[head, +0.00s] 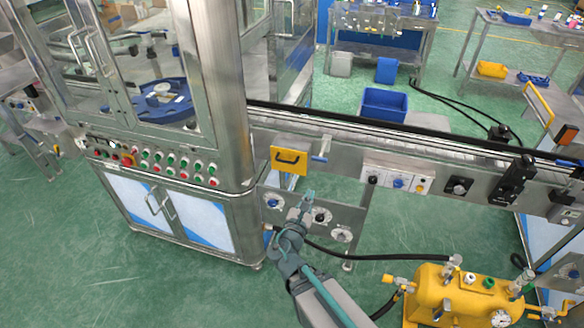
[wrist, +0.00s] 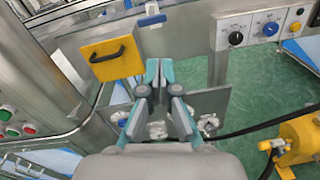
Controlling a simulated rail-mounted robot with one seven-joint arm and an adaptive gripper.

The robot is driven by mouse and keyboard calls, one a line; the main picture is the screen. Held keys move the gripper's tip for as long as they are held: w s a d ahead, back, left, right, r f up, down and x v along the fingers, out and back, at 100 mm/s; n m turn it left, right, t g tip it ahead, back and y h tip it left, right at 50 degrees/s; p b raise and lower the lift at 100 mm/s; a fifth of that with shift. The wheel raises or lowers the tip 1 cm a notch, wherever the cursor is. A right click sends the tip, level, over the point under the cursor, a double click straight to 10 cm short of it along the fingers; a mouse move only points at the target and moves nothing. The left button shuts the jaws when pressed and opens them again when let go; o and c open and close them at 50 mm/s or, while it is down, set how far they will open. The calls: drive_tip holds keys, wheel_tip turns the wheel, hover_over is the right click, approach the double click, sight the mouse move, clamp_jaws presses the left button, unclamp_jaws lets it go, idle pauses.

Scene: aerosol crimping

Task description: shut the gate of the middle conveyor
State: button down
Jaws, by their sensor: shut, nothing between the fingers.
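The middle conveyor (head: 400,133) runs from the steel machine cabinet to the right. A yellow plate with a black handle, seemingly its gate (head: 289,160), is on its front side near the cabinet; it also shows in the wrist view (wrist: 112,60). I cannot tell from these frames how far open the gate stands. My gripper (head: 309,194) is shut and empty, in front of the conveyor, below and to the right of the gate in the head view. In the wrist view my fingertips (wrist: 159,66) appear just right of the gate's edge; contact cannot be told.
A small blue-handled lever (head: 321,150) is right of the gate. A panel with dials (head: 322,216) is below, behind my gripper. Knob boxes (head: 397,181) line the conveyor front. A yellow tank (head: 462,295) with a black hose stands at lower right. Green floor between is free.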

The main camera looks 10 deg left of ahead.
sight(319, 161)
drive_tip(key=w+n+b, duration=0.1)
drive_tip(key=b, duration=0.3)
drive_tip(key=w+n+b, duration=0.1)
drive_tip(key=b, duration=0.3)
drive_tip(key=shift+a+f, duration=0.15)
drive_tip(key=shift+a, duration=0.15)
drive_tip(key=b, duration=0.3)
drive_tip(key=shift+w+n+y, duration=0.3)
drive_tip(key=shift+y, duration=0.1)
drive_tip(key=w, duration=0.3)
drive_tip(key=w+d+p, duration=0.1)
drive_tip(key=w, duration=0.3)
drive_tip(key=w+r+p, duration=0.1)
drive_tip(key=w, duration=0.2)
drive_tip(key=shift+w+d, duration=0.15)
drive_tip(key=shift+w, duration=0.05)
drive_tip(key=shift+w+d+f+p, duration=0.15)
drive_tip(key=shift+w+p, duration=0.15)
drive_tip(key=shift+w, duration=0.25)
